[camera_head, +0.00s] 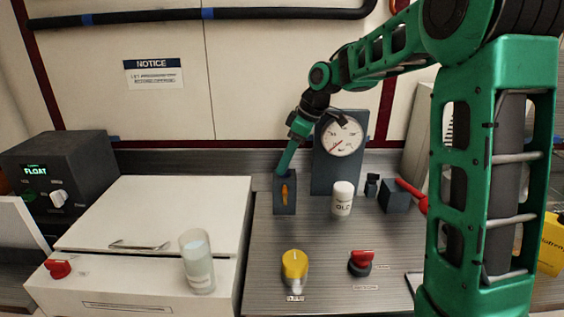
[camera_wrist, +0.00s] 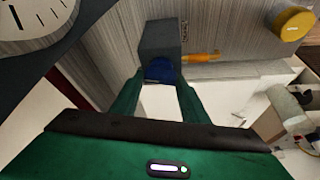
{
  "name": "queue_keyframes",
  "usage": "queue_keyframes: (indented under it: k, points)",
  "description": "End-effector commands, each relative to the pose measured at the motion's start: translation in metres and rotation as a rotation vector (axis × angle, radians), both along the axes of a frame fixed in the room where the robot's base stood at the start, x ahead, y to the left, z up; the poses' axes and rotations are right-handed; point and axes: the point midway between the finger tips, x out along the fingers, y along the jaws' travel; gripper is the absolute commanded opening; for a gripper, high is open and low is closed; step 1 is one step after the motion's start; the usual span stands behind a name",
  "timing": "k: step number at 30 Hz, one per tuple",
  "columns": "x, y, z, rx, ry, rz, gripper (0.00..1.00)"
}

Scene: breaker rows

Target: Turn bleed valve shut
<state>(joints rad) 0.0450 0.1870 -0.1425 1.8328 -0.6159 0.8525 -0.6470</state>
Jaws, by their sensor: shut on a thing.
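A dark grey block (camera_head: 285,203) with an orange lever (camera_head: 285,193) on its front face stands at the back of the worktop, left of the gauge. The block (camera_wrist: 158,38) also shows in the wrist view, with a blue knob (camera_wrist: 161,70) on its near end and the orange lever (camera_wrist: 203,57) out to the right. My gripper (camera_wrist: 160,85) has one finger on each side of the blue knob and is shut on it. In the head view my gripper (camera_head: 287,166) comes down onto the block's top and hides the knob. I cannot read which part is labelled as the bleed valve.
A gauge panel (camera_head: 342,135) and a white bottle (camera_head: 342,198) stand just right of the block. A yellow knob (camera_head: 294,265), a red knob (camera_head: 361,260) and a red lever (camera_head: 409,189) are on the worktop. A white cabinet (camera_head: 152,215) with a glass (camera_head: 197,262) is left.

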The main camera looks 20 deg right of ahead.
Motion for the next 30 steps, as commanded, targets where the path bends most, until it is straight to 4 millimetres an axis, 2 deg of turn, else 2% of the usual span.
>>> queue_keyframes:
  k: [1, 12, 30]
  points:
    - [0.0037, -0.0053, 0.0013, -0.002, -0.005, 0.024, 0.18]
    - [0.0059, -0.0076, 0.0019, -0.004, -0.008, 0.22, 0.18]
    - [0.0072, -0.0094, 0.0029, -0.006, -0.011, 0.27, 0.18]
